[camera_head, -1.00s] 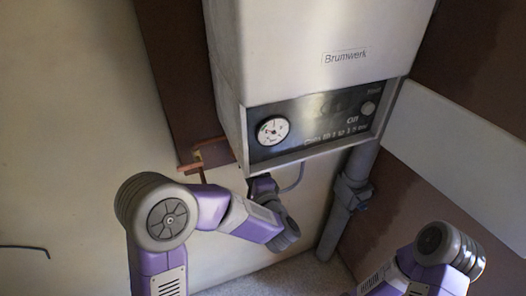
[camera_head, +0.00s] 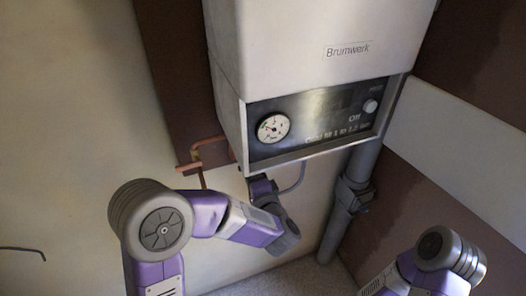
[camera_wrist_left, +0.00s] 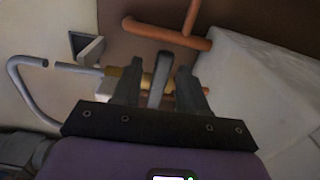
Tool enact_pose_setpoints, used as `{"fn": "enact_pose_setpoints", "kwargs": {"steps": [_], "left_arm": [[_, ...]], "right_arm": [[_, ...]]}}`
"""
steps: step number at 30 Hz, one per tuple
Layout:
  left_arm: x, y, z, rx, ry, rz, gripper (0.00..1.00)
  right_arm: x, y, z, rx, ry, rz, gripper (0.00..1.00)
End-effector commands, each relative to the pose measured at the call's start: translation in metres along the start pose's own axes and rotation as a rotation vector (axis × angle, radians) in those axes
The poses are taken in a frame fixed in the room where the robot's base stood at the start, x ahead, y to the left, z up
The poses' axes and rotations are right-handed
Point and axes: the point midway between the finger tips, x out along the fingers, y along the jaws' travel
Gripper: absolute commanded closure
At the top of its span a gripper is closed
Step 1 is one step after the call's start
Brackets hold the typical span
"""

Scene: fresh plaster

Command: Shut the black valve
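In the left wrist view, a dark grey lever (camera_wrist_left: 157,82), which looks like the black valve's handle, stands between my left gripper's fingers (camera_wrist_left: 156,88). The fingers are apart, with a narrow gap to the lever on the left side; I cannot tell whether the right finger touches it. A brass fitting (camera_wrist_left: 115,73) shows behind the left finger, in line with a grey pipe. In the head view, my left arm reaches under the boiler (camera_head: 335,115); its gripper and the valve are hidden there. My right gripper is out of view.
Copper pipes (camera_head: 203,150) run beside the boiler's lower left, and one (camera_wrist_left: 165,34) crosses near the fingers. A bent grey pipe (camera_wrist_left: 24,85) is at the left in the wrist view. A thick grey pipe (camera_head: 337,218) stands right of my left arm.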

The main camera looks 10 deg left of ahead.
Motion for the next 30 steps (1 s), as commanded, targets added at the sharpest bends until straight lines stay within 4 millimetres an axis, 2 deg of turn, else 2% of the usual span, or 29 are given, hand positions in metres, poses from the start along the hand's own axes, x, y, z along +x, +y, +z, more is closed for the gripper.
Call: {"fn": "enact_pose_setpoints", "kwargs": {"steps": [5,8,30], "left_arm": [[-0.002,0.0,-0.001,0.0,0.001,-0.001,0.57],[-0.011,-0.001,-0.001,0.0,0.003,0.0,0.57],[-0.1,-0.001,-0.001,0.001,0.004,-0.002,0.57]], "right_arm": [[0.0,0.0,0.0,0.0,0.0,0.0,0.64],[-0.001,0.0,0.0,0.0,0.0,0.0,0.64],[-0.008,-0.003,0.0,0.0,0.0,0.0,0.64]]}}
